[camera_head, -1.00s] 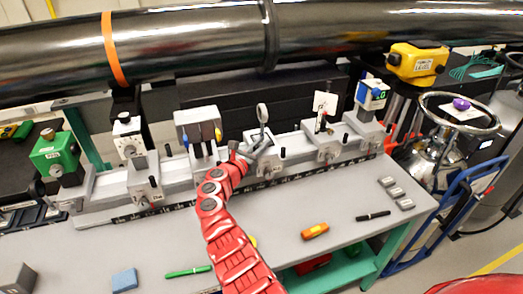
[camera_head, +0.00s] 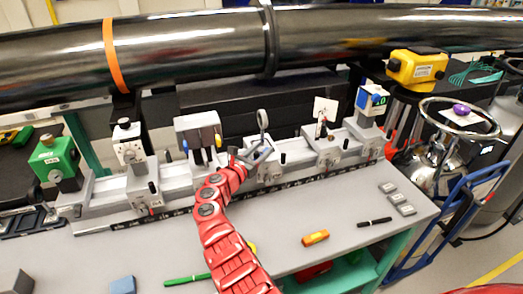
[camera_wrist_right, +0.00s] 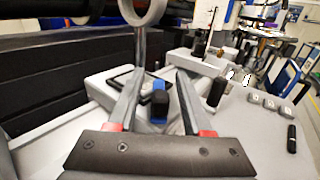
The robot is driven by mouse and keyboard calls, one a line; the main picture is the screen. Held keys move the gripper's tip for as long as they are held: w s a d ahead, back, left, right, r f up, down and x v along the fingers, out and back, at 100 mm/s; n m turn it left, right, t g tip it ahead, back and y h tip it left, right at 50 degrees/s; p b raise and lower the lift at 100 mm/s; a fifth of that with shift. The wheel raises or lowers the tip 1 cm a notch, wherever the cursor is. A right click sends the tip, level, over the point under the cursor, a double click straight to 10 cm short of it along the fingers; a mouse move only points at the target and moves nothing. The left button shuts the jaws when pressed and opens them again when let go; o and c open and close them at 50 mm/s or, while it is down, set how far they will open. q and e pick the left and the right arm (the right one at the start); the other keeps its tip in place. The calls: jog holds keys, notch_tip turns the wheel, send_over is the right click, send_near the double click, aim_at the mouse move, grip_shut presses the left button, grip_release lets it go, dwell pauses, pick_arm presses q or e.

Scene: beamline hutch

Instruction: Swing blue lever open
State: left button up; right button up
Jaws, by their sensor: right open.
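My right gripper (camera_head: 258,156) reaches over the grey bench rail, next to the ring on a post (camera_head: 262,122) in the head view. In the right wrist view my right gripper (camera_wrist_right: 155,100) is open, its two fingers apart. A small lever with a blue part and a black end (camera_wrist_right: 159,100) stands between the fingers, with gaps on both sides. It sits on a pale carriage. The ring post (camera_wrist_right: 140,45) rises behind the left finger. In the head view the gripper mostly hides this lever. My left gripper is not in view.
A grey box with small blue and yellow parts (camera_head: 198,128) stands left of the gripper. A black knob (camera_wrist_right: 217,92) is close to the right finger. A thick dark pipe (camera_head: 180,50) crosses behind. The bench front holds an orange tool (camera_head: 315,238) and a black pen (camera_head: 374,222).

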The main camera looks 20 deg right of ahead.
jog(key=p+v, duration=0.1)
jog(key=v, duration=0.5)
jog(key=shift+s+a, duration=0.15)
jog(key=shift+a, duration=0.2)
send_near(254, 156)
jog(key=b+v, duration=0.1)
jog(key=v, duration=0.2)
jog(key=shift+s+a+r, duration=0.1)
jog(key=shift+s+a, duration=0.05)
jog(key=shift+s, duration=0.1)
jog(key=shift+o, duration=0.2)
